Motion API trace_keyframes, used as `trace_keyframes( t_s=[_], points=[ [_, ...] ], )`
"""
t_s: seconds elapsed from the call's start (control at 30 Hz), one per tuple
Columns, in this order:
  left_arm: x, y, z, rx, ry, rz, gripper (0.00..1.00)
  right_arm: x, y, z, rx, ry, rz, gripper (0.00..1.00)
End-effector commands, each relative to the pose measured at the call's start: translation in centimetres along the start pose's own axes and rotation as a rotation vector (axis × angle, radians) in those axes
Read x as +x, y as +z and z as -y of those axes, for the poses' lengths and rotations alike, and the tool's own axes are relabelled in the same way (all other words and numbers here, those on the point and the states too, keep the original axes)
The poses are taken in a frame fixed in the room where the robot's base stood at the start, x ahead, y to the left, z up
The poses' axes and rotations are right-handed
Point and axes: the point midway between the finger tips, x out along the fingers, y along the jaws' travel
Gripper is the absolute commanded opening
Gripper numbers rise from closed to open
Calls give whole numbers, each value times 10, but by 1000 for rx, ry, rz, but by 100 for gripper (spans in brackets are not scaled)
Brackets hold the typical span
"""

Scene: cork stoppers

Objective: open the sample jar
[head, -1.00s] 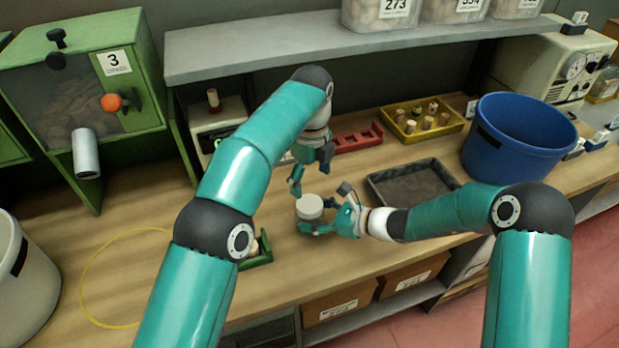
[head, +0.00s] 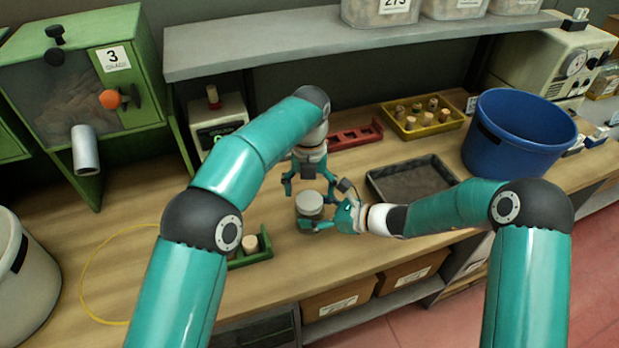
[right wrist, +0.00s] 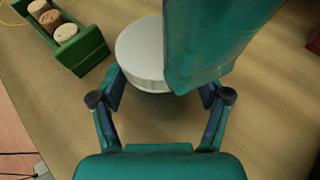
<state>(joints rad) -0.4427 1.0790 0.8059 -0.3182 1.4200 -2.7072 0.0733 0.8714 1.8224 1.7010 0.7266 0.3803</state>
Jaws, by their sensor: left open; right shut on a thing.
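The sample jar, with a round white lid (head: 309,203), stands upright on the wooden bench. The white lid (right wrist: 141,50) also shows in the right wrist view, partly covered by a teal part of my left arm. My right gripper (head: 322,222) is shut on the jar's body, with its fingers on either side below the lid. My left gripper (head: 310,187) is open, pointing down just above and behind the lid, its fingers spread apart. I cannot tell whether it touches the lid. The lid sits on the jar.
A green rack (head: 262,256) with corks is left of the jar. A grey tray (head: 447,165), a yellow tray (head: 457,122) with several corks and a blue bucket (head: 520,140) are to the right. A red rack (head: 372,132) lies behind. The bench front is clear.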

Motion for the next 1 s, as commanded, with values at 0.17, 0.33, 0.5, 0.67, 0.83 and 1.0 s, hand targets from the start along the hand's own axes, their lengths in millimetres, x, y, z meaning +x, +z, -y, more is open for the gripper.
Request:
trace_keyframes(
  t_s=[0.17, 0.33, 0.5, 0.67, 0.83, 1.0],
  points=[
    [23, 0, -1, -2, 0, -1, 86, 0, 0, 0, 1, 0, 0, 0],
    [32, 0, 0, -2, 0, 0, 86, 0, 0, 0, 1, 1, 0, 0],
    [33, 0, 0, -2, -1, 1, 86, 0, 0, 0, 1, 1, -1, 0],
    [33, 0, 0, -2, 0, 1, 75, 0, 0, 0, 1, 1, -1, 0],
    [33, 0, 0, -2, -1, 1, 46, 0, 0, 0, 1, 1, -1, 0],
    [33, 0, 0, -2, -1, 1, 24, 0, 0, -1, 1, 1, -1, 0]
  ],
)
